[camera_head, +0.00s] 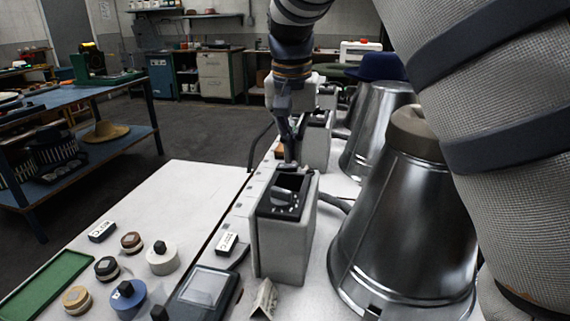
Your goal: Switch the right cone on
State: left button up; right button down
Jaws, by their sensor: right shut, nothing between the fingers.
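A large shiny metal cone (405,235) with a brown top stands at the right, nearest to me. A second metal cone (375,125) stands behind it. My left gripper is out of view.
Another control box (317,140) stands behind the first. A blue hat (378,66) is at the far cone. My arm covers the right side.

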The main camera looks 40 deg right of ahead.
aim_at(293, 165)
jog(key=shift+f, duration=0.8)
jog(key=shift+r, duration=3.55)
